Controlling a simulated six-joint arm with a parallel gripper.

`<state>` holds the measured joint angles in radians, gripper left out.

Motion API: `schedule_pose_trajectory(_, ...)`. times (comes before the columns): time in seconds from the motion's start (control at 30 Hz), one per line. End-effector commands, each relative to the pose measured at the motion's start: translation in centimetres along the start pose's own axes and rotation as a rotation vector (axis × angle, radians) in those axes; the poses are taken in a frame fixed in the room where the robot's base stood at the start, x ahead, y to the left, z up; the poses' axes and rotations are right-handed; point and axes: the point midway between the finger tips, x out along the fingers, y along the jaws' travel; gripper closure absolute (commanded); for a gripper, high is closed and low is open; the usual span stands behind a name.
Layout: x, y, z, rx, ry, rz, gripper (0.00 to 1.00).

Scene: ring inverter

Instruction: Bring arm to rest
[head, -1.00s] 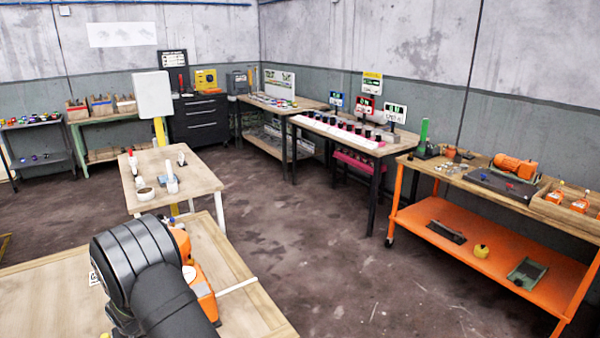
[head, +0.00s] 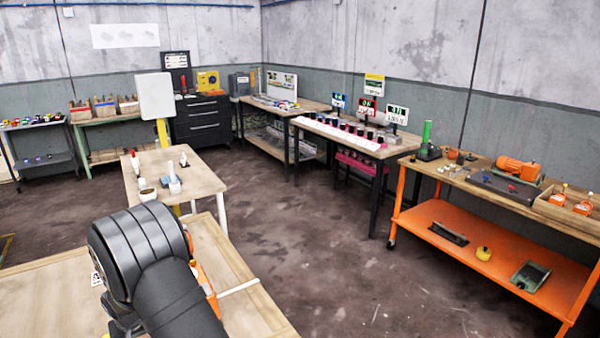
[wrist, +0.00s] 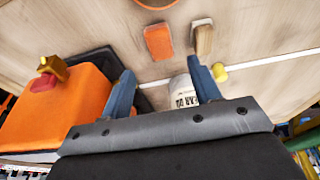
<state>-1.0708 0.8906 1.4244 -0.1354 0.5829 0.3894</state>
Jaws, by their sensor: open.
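My gripper (wrist: 165,92) is open in the wrist view, its two blue fingers apart. A white cylinder with dark lettering (wrist: 184,92) shows beyond the fingers, near the right one; I cannot tell whether it touches that finger. An orange machine body (wrist: 60,105) with a brass-coloured and red fitting lies to the left of the fingers. In the head view my dark arm is over the near wooden table (head: 45,285) and hides most of the orange body (head: 203,285). My gripper is hidden there.
An orange block (wrist: 158,42) and a brown block (wrist: 202,38) lie on the wood ahead of the fingers. A small wooden table (head: 200,180) with white fixtures stands beyond. An orange workbench (head: 480,250) stands at right. The floor between is clear.

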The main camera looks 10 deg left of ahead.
Motion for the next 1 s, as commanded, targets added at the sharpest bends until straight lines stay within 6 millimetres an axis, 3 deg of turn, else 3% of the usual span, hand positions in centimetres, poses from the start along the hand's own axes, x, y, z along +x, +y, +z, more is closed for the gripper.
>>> schedule_pose_trajectory(0.23,-4.4,0.0,-0.1,0.000,0.003,-0.001,0.43)
schedule_pose_trajectory(0.9,7.1,0.0,0.1,0.000,-0.003,0.001,0.43)
schedule_pose_trajectory(0.97,8.1,0.1,0.1,0.000,-0.002,0.000,0.43)
schedule_pose_trajectory(1.0,7.5,0.0,-0.2,0.000,0.003,-0.001,0.43)
